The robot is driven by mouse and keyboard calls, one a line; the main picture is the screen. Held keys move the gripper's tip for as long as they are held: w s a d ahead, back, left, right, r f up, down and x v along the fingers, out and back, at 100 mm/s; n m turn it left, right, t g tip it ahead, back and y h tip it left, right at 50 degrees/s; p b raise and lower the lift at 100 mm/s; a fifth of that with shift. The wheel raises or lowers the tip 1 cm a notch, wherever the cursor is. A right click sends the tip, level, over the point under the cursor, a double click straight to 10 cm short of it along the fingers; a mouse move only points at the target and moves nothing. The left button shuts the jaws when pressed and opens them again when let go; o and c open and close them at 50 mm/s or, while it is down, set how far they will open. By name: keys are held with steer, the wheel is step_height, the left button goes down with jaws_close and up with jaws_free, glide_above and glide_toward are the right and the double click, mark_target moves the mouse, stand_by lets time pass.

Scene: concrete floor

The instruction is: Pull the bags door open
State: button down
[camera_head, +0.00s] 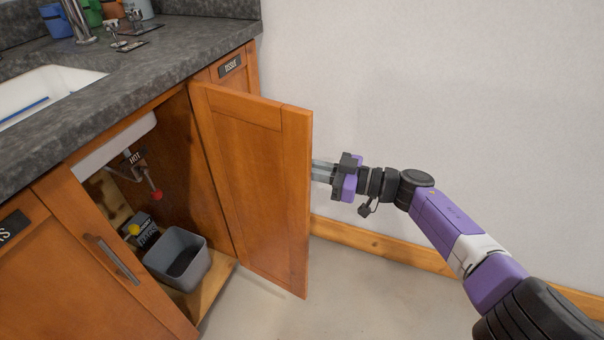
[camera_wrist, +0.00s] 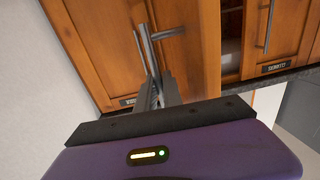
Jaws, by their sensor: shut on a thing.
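A wooden cabinet door (camera_head: 255,180) under the counter stands swung out from its opening in the head view. No label shows on the side facing me, so I cannot confirm it is the bags door. My gripper (camera_head: 322,171) is on the far side of this door, with its fingertips hidden behind the door's edge. In the wrist view, my gripper (camera_wrist: 152,88) is shut on a metal bar handle (camera_wrist: 144,50) against a wooden door front (camera_wrist: 100,45).
The open cabinet holds a grey bin (camera_head: 178,259), a box and pipes. A closed door with a bar handle (camera_head: 113,259) is at the left. The counter (camera_head: 165,52) with a sink is above. A white wall (camera_head: 430,90) stands behind my arm; the floor (camera_head: 350,290) is clear.

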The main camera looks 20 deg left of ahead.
steer(key=shift+a+r, duration=0.1)
steer(key=c, duration=1.8)
jaws_free()
steer(key=d+p, duration=0.1)
steer(key=d, duration=0.6)
steer(key=shift+s+d+p, duration=0.1)
steer(key=shift+d+p, duration=0.3)
